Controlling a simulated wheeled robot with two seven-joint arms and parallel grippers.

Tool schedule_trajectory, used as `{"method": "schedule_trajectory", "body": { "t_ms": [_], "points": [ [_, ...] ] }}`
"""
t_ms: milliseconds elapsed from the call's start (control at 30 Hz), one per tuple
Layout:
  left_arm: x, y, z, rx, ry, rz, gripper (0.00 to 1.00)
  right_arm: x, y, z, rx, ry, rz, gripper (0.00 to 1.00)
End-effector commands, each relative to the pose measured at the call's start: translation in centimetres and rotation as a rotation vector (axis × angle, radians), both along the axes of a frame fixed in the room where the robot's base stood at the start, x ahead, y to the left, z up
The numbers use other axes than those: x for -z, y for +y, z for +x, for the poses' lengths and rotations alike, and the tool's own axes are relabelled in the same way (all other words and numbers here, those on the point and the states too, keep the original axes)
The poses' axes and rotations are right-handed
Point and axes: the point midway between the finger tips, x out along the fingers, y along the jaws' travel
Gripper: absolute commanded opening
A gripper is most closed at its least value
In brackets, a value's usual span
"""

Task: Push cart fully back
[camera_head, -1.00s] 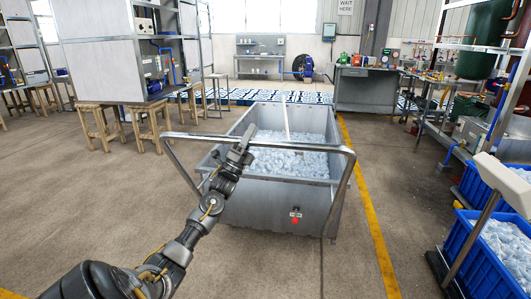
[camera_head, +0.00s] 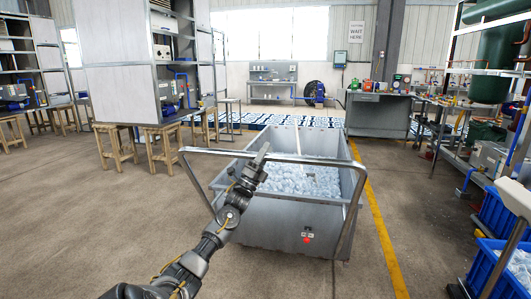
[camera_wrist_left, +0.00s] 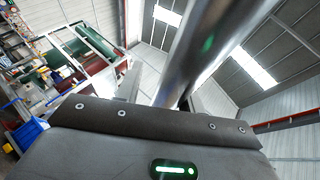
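The cart (camera_head: 285,225) is a grey metal tub on the floor ahead of me, filled with pale tube ice (camera_head: 300,180). A bent metal handle (camera_head: 300,160) spans its near side. A red spot shows low on its front wall. My left gripper (camera_head: 261,157) is at the handle's top bar, left of its middle. In the left wrist view, the handle bar (camera_wrist_left: 195,45) passes between the fingers, and the gripper looks shut on it. The exact finger contact is hard to see. My right gripper is out of view.
A yellow floor line (camera_head: 382,235) runs along the cart's right side. Blue bins (camera_head: 487,265) stand at the right. Wooden stools (camera_head: 115,147) and a cabinet (camera_head: 120,95) are at the left. The left floor is open.

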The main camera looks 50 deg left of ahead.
Motion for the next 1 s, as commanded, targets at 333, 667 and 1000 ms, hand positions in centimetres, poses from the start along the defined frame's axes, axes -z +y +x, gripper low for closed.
{"method": "schedule_trajectory", "body": {
  "t_ms": [333, 667, 1000],
  "points": [
    [-0.1, 0.0, -0.2, 0.0, -0.006, 0.003, 0.47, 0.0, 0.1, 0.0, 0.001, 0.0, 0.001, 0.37],
    [3.9, -0.2, -3.3, 0.001, -0.001, 0.001, 0.47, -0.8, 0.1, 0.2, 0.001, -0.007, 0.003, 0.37],
    [7.7, -0.2, -6.6, 0.0, -0.003, 0.001, 0.47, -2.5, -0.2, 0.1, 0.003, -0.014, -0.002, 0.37]
  ]
}}
